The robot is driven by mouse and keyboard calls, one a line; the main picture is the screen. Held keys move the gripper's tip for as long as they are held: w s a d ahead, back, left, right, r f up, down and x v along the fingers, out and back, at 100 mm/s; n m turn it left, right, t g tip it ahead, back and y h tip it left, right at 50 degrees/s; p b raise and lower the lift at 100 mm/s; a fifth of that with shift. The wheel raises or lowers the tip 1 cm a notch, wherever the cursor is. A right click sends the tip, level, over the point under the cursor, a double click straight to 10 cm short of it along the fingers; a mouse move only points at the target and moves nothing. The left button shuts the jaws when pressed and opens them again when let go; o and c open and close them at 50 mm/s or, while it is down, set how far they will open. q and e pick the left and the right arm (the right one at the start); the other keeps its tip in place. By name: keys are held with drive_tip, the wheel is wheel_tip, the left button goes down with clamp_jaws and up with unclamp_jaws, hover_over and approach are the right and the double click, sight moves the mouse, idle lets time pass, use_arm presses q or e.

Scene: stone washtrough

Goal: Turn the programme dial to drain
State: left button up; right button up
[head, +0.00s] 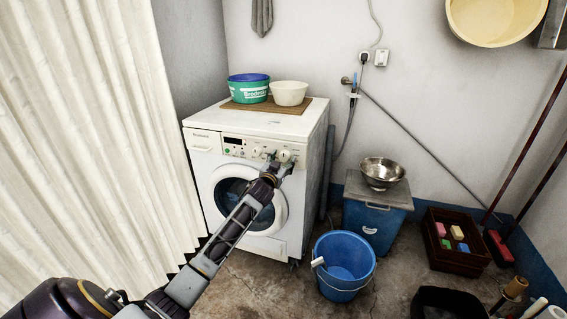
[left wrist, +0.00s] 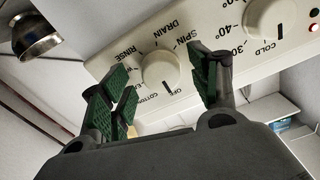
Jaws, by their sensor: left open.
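The washing machine (head: 203,140) stands against the back wall with its control panel facing me. The white programme dial (left wrist: 161,71) is a round knob ringed by labels including OFF, COTTON, RINSE, DRAIN and SPIN; it also shows at the panel's right in the head view (head: 285,155). My left gripper (head: 279,164) is at the panel in front of the dial. In the left wrist view its green-padded fingers (left wrist: 160,92) are spread to either side of the dial, with visible gaps. My right gripper is not in view.
A temperature dial (left wrist: 269,17) marked COLD, 30 and 40 sits beside the programme dial. Basins (head: 249,91) stand on the machine. A blue bucket (head: 343,282), a blue box (head: 372,226) and a brown crate (head: 455,263) stand to the right. A curtain (head: 90,130) hangs at left.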

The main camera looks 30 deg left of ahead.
use_arm(q)
drive_tip(key=shift+w+a, duration=0.1)
drive_tip(key=shift+w, duration=0.4)
drive_tip(key=c, duration=1)
